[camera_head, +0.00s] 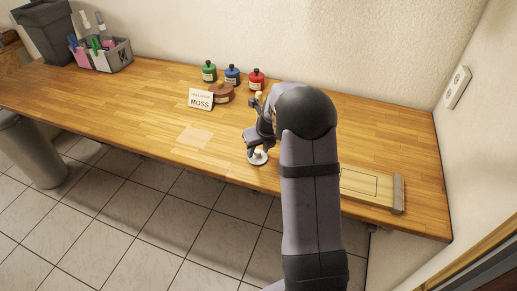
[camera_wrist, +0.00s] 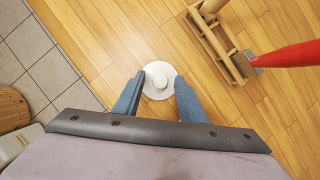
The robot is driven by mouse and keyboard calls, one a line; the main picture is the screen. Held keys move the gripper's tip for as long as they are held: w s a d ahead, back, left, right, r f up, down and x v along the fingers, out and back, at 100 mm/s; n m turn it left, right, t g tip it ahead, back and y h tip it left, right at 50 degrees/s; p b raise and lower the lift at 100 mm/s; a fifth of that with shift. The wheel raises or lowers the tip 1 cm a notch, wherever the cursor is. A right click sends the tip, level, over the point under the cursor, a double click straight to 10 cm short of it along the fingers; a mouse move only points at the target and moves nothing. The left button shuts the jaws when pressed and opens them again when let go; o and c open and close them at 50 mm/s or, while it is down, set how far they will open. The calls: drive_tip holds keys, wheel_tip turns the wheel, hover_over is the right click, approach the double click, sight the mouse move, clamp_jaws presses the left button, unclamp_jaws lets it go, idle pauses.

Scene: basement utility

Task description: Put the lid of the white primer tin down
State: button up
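The white lid (camera_wrist: 158,80), a round disc with a raised knob, lies on the wooden worktop near its front edge. It also shows in the head view (camera_head: 257,158), partly beside the gripper fingers. My gripper (camera_head: 258,148) is low over it. In the wrist view the two blue-grey fingers of my gripper (camera_wrist: 159,84) stand at either side of the lid, with visible gaps to the knob. The fingers look spread and hold nothing that I can see. I cannot make out a white primer tin; my arm hides part of the worktop.
A wooden frame (camera_wrist: 222,50) and a red-handled tool (camera_wrist: 290,55) are right of the lid. Green (camera_head: 209,72), blue (camera_head: 232,76) and red (camera_head: 256,80) pots stand behind a MOSS card (camera_head: 201,99). A pale board (camera_head: 365,185) lies right. The worktop left of the lid is mostly clear.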

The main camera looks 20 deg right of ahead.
drive_tip(key=shift+s+r, duration=0.1)
drive_tip(key=shift+r, duration=0.4)
drive_tip(key=b+v, duration=0.2)
drive_tip(key=v, duration=0.9)
drive_tip(key=shift+s, duration=0.2)
drive_tip(key=shift+a, duration=0.1)
drive_tip(key=s+a+f+m+g, duration=0.1)
drive_tip(key=s+a+f+m, duration=0.2)
drive_tip(key=s+a+m, duration=0.2)
drive_tip(key=s+a+f+m+g, duration=0.2)
drive_tip(key=s+a+f+m, duration=0.2)
drive_tip(key=s+m, duration=0.8)
drive_tip(key=s+a+f+m+g, duration=0.1)
drive_tip(key=s+a+f+m, duration=0.2)
drive_tip(key=m, duration=1.6)
drive_tip(key=s+a, duration=0.3)
drive_tip(key=s, duration=0.2)
drive_tip(key=shift+s+f, duration=0.3)
drive_tip(key=shift+s, duration=0.05)
